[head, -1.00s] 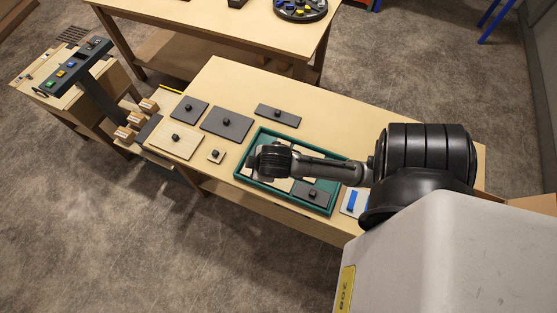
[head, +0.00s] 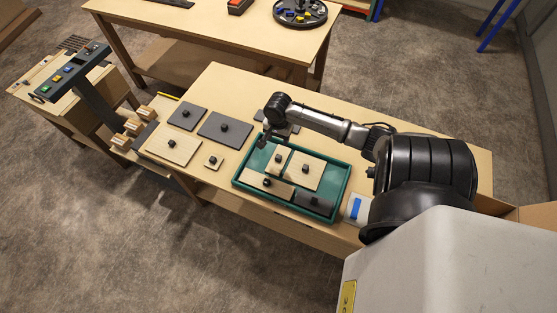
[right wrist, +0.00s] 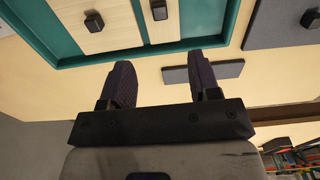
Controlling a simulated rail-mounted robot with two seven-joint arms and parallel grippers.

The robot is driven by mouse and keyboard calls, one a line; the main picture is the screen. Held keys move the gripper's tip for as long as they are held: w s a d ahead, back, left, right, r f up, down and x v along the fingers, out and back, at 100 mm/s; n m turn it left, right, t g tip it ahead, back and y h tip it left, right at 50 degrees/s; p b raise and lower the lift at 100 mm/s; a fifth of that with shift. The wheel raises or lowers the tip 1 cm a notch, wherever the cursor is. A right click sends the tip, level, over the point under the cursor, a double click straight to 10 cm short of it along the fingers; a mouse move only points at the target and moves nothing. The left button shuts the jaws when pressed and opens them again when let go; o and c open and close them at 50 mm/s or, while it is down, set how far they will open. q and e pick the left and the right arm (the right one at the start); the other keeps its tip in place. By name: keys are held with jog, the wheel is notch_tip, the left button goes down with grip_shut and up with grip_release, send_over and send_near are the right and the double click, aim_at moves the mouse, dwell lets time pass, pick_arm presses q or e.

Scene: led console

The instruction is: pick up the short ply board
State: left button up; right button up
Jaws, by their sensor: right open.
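Three ply boards with black knobs lie in the green tray (head: 345,180): a small narrow one (head: 274,168) at the back left, a squarish one (head: 314,168) to its right, and a long one (head: 257,185) along the front. I cannot tell for certain which is the short ply board; the small narrow one looks shortest. My right gripper (head: 262,142) hangs above the tray's back-left corner, apart from the boards. In the right wrist view its fingers (right wrist: 160,78) are apart with nothing between them, and two ply boards show beyond. My left gripper is out of view.
A dark board (head: 318,202) lies in the tray's front right. A blue-marked white item (head: 356,208) sits right of the tray.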

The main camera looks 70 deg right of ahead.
jog(key=b, duration=0.1)
send_over(278, 157)
notch_tip(278, 157, down, 8)
jog(key=shift+r, duration=0.25)
jog(key=shift+d+f+b, duration=0.1)
jog(key=shift+f+b, duration=0.35)
jog(key=shift+f, duration=2.6)
jog(key=c, duration=1)
